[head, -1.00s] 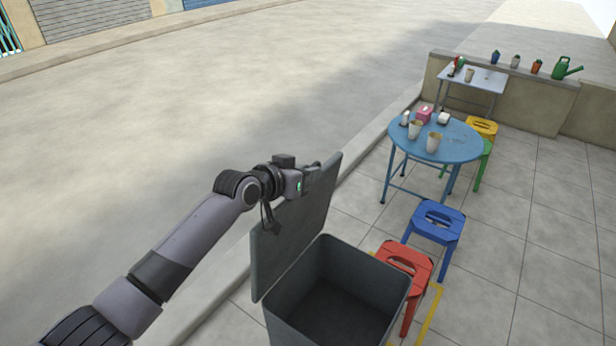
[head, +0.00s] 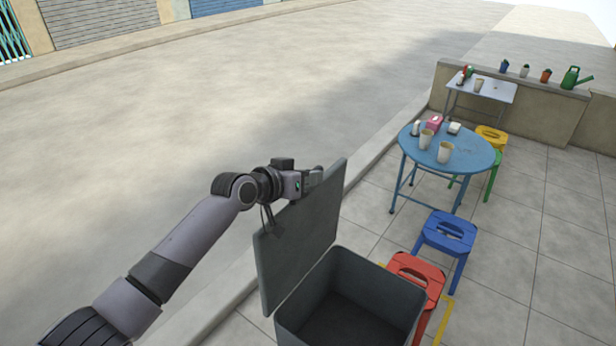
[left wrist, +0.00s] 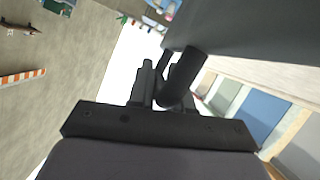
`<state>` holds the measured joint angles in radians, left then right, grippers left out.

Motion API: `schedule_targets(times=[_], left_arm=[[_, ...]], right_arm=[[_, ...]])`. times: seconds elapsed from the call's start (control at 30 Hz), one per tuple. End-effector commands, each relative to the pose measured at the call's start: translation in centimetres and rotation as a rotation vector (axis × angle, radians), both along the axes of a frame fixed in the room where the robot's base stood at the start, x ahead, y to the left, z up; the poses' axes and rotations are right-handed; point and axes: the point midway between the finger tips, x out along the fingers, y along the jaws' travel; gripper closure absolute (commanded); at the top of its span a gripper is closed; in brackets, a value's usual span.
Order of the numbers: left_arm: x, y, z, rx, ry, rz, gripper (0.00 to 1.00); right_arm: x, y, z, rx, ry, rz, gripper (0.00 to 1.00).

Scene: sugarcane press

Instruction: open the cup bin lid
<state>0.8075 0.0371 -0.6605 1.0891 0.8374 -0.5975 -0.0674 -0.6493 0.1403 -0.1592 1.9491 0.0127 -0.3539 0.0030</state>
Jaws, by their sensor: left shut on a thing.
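The cup bin (head: 378,285) is a dark grey box at the bottom centre of the head view, with its top open and its inside showing. Its grey lid (head: 302,235) stands raised and steeply tilted on the bin's left side. My left gripper (head: 312,179) is at the lid's upper edge, on the street side. In the left wrist view, my left gripper (left wrist: 160,88) is shut on a dark round lid handle (left wrist: 187,72), close to the lid's dark panel (left wrist: 255,28). The exact finger contact is partly hidden. My right gripper is not in view.
A red stool (head: 415,275) stands close to the bin's right side, with a blue stool (head: 447,232) behind it. A blue round table (head: 470,155) with cups stands farther back.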

Motion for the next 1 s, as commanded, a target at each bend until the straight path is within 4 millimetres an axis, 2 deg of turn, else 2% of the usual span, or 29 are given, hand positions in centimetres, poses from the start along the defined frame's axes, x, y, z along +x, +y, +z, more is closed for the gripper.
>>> schedule_targets(times=[0.03,0.07,0.53,1.0], left_arm=[[-0.1,0.1,-0.4,0.006,0.007,0.001,1.00],[-0.1,0.1,-0.4,0.006,0.007,0.001,0.75],[-0.5,0.5,0.2,0.001,0.001,0.000,0.75],[-3.8,3.8,1.9,0.004,0.004,0.000,0.75]], right_arm=[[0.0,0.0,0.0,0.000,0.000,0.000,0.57],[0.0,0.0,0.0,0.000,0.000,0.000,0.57],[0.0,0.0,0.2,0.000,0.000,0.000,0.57],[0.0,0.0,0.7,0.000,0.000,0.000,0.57]])
